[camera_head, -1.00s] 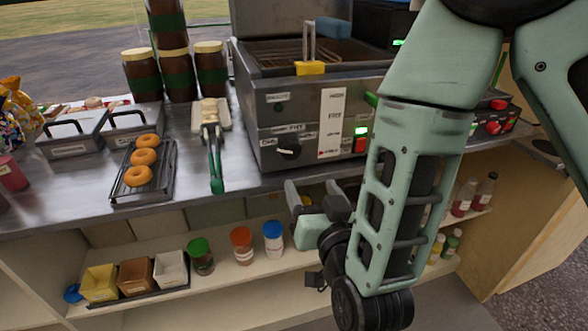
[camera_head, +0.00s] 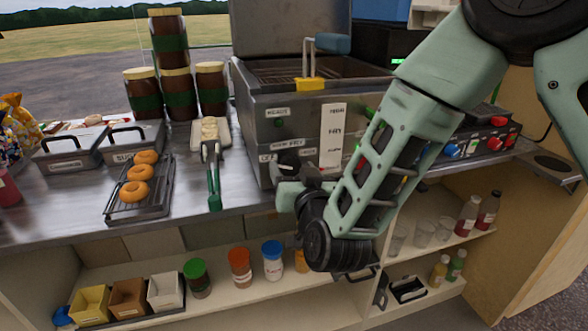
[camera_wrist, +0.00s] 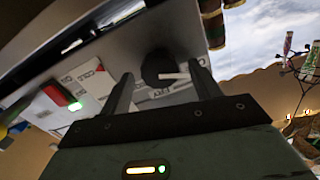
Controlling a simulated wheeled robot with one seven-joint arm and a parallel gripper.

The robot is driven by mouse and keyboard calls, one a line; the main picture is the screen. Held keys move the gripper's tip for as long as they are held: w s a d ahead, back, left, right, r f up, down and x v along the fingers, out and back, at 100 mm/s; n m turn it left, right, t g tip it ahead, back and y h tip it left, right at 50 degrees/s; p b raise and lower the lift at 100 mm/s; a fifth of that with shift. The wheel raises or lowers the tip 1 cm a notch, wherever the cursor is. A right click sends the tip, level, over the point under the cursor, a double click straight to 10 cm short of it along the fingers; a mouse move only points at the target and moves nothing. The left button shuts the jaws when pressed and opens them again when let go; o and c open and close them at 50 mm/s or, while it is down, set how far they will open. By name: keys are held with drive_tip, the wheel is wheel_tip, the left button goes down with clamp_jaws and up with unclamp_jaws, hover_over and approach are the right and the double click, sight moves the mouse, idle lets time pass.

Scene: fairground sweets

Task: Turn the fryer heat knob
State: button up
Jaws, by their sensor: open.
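The fryer (camera_head: 252,123) is a steel box at the back of the counter with a wire basket in it. Its heat knob (camera_wrist: 158,68) is round and black with a pale pointer, and shows in the wrist view between my gripper's two fingers. My gripper (camera_wrist: 160,88) is open, with one finger on either side of the knob; I cannot tell whether they touch it. In the head view my gripper (camera_head: 300,186) is at the fryer's lower front and hides most of the knob.
A rack of doughnuts (camera_head: 118,212), green-handled tongs (camera_head: 214,190) and stacked brown jars (camera_head: 176,92) stand left of the fryer. A control box with red and blue knobs (camera_head: 494,143) is to the right. A shelf with jars (camera_head: 240,268) lies below the counter edge.

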drive_tip(key=shift+w, duration=0.15)
drive_tip(key=c, duration=1)
drive_tip(key=shift+f+b, duration=0.1)
drive_tip(key=shift+b, duration=0.2)
drive_tip(key=m+b, duration=0.4)
drive_tip(key=shift+f+m, duration=0.15)
drive_tip(key=shift+m, duration=0.15)
drive_tip(key=shift+m+b, duration=1.55)
drive_tip(key=shift+m, duration=0.45)
drive_tip(key=o, duration=1)
drive_tip(key=shift+r, duration=0.2)
